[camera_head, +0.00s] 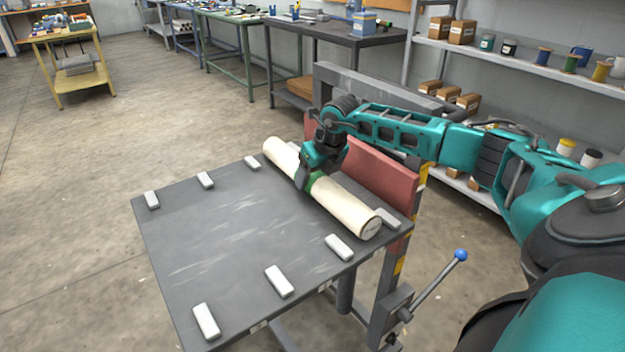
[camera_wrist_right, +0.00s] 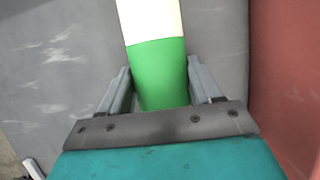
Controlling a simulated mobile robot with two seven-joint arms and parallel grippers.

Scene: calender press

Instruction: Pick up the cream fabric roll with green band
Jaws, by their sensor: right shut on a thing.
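The cream fabric roll (camera_head: 345,208) lies on the grey table plate of the press, beside its red upright panel. Its green band (camera_head: 317,182) is near the middle and also shows in the right wrist view (camera_wrist_right: 160,75). My right gripper (camera_head: 307,184) reaches down over the roll at the band. In the right wrist view the gripper (camera_wrist_right: 165,90) has one finger on each side of the green band, shut on it. Whether the roll is lifted off the plate cannot be told. My left gripper is not in view.
Several white blocks (camera_head: 278,282) line two edges of the grey plate (camera_head: 220,235). The red panel (camera_head: 375,165) stands close behind the roll. A lever with a blue knob (camera_head: 460,255) sticks out at the plate's right. Shelves (camera_head: 520,58) stand behind my right arm.

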